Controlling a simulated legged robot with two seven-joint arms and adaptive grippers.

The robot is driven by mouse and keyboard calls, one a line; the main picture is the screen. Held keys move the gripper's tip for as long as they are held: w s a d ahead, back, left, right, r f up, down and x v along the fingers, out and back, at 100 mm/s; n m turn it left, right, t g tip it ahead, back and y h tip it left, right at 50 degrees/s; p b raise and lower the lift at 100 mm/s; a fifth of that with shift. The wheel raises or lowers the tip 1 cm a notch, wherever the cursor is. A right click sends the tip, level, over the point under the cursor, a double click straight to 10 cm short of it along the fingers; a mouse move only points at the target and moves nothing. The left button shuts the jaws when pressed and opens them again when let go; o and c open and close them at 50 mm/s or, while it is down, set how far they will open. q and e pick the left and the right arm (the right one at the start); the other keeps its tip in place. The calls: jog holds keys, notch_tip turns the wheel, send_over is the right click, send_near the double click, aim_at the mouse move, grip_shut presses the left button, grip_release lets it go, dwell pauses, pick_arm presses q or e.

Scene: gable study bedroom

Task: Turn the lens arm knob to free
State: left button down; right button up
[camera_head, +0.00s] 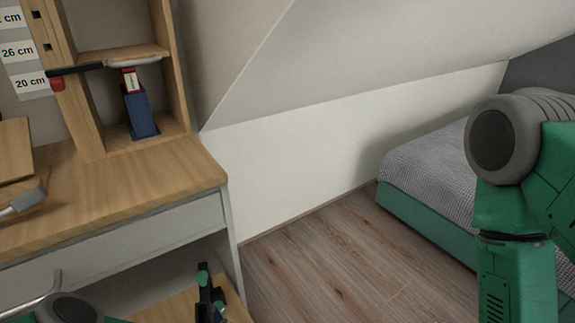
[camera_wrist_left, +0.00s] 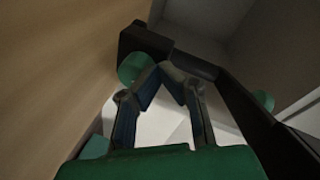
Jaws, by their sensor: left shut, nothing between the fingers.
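The lens arm (camera_head: 80,68) is a dark bar at the upper left of the head view, in front of the wooden upright with height labels. A red knob (camera_head: 57,84) hangs under its left end. A pale lens ring (camera_head: 135,61) is at its right end. Any marking on the knob is too small to read. My left gripper (camera_head: 210,297) is low in the head view, below the desk top and well apart from the knob. In the left wrist view its fingers (camera_wrist_left: 165,78) are shut and empty. My right gripper is out of view.
The wooden desk (camera_head: 150,190) fills the left, with a drawer front below its edge. A blue object (camera_head: 140,112) stands in the shelf (camera_head: 174,126). A grey-ended tool (camera_head: 25,202) lies at the desk's left. A bed (camera_head: 425,165) stands beyond open floor (camera_head: 330,255).

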pick_arm(q)
jog(key=shift+s+a+f+p, duration=0.1)
jog(key=shift+s+a+p, duration=0.1)
jog(key=shift+p, duration=0.15)
jog(key=shift+a+f, duration=0.1)
jog(key=shift+f, duration=0.05)
jog(key=shift+s+a+f, duration=0.1)
jog(key=shift+f, duration=0.1)
dwell(0.4)
jog(key=shift+s+a+r+p, duration=0.2)
jog(key=shift+r+p, duration=0.15)
jog(key=shift+p, duration=0.3)
jog(key=shift+s+d+p, duration=0.25)
jog(key=shift+s+d, duration=0.3)
jog(key=shift+s, duration=0.25)
jog(key=shift+s+d+p, duration=0.3)
jog(key=shift+s+d, duration=0.25)
jog(key=shift+s, duration=0.3)
jog(key=shift+s+d+p, duration=0.25)
jog(key=shift+s+d, duration=0.3)
jog(key=shift+s, duration=0.25)
